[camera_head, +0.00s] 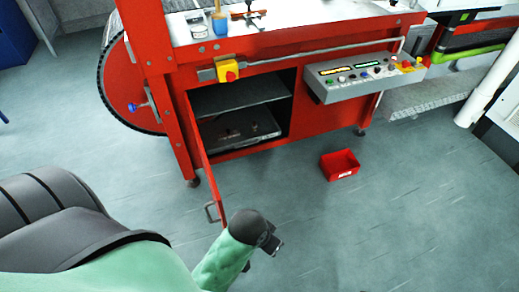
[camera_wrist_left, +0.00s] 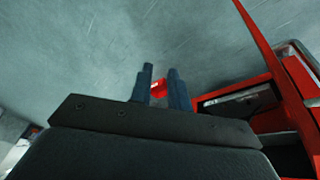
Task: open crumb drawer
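A dark, flat drawer-like unit (camera_head: 232,134), likely the crumb drawer, sits low inside the open cabinet of the red machine (camera_head: 160,40), under a grey shelf (camera_head: 238,94). It appears pushed in; its small front details are too small to read. It also shows in the left wrist view (camera_wrist_left: 238,104). The red cabinet door (camera_head: 206,180) stands swung open with a grey handle (camera_head: 211,212). My left gripper (camera_head: 273,243) is in front of the cabinet, right of the door edge and touching nothing. Its two fingers (camera_wrist_left: 162,85) are apart with nothing between them. My right gripper is out of view.
A small red bin (camera_head: 340,166) stands on the floor right of the cabinet. A grey control panel (camera_head: 364,76) juts out above it. A yellow switch box (camera_head: 228,69) is over the opening. The open door bounds the left side; floor in front is clear.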

